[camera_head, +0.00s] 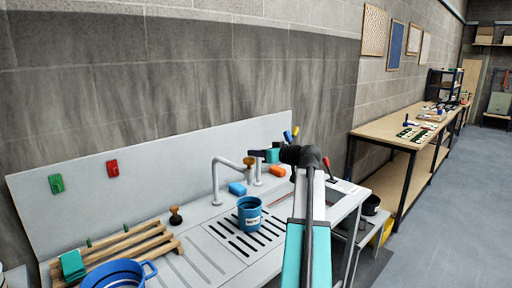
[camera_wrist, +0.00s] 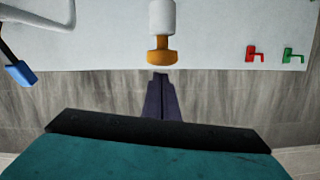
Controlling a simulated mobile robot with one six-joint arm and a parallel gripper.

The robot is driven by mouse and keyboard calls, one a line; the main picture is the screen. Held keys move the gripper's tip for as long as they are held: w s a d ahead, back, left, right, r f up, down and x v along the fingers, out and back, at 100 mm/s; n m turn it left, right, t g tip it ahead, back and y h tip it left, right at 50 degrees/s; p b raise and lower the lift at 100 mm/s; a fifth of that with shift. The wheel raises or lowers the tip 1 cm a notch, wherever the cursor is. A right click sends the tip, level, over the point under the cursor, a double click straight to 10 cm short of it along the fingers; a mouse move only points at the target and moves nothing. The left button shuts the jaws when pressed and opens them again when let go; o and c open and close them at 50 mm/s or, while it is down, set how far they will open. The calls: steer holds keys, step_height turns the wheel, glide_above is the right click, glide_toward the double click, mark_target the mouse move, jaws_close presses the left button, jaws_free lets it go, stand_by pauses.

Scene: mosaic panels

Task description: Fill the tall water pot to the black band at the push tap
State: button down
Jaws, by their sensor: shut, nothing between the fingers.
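The blue pot (camera_head: 249,216) stands upright on the slotted drain of the counter, with a pale label on its side. Its water level and black band cannot be made out. A pale gooseneck tap (camera_head: 214,182) rises behind it, and a brown push knob (camera_head: 249,161) shows near the spout end, above the pot. In the wrist view the push knob (camera_wrist: 160,53) is orange-brown on a white stem. My gripper (camera_head: 256,153) is shut and empty, its dark fingertips (camera_wrist: 160,77) close to the knob; contact cannot be told.
A wide blue pot (camera_head: 118,274) and a wooden rack (camera_head: 120,247) are at the left front. A second brown knob (camera_head: 176,214) stands on the counter. Red (camera_head: 112,168) and green (camera_head: 56,183) hooks are on the backsplash.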

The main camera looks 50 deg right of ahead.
mark_target(253, 160)
steer(key=shift+f, duration=0.3)
steer(key=shift+f, duration=0.15)
steer(key=f+b, duration=0.1)
steer(key=b, duration=0.2)
steer(key=shift+f, duration=0.35)
steer(key=shift+s+a+f, duration=0.1)
steer(key=shift+f, duration=0.1)
stand_by(2.7)
